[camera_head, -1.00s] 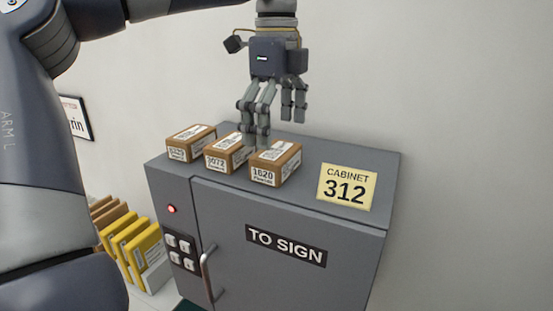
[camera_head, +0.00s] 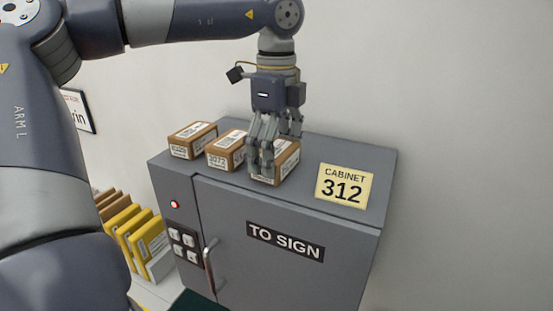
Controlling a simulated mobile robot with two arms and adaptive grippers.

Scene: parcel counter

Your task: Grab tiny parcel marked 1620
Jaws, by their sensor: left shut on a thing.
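The small brown parcel marked 1620 (camera_head: 288,168) sits on top of the grey cabinet, the rightmost of three boxes in a row. My left gripper (camera_head: 265,170) points down and is shut on this parcel, its fingers covering much of the label and front side. The parcel appears to be still on the cabinet top. My right gripper is out of the picture.
Two similar parcels, one marked 3072 (camera_head: 226,151) and one at the far left (camera_head: 192,140), stand close on the left. A yellow CABINET 312 sign (camera_head: 345,186) lies to the right on the grey cabinet (camera_head: 215,250). Yellow folders (camera_head: 135,235) stand lower left.

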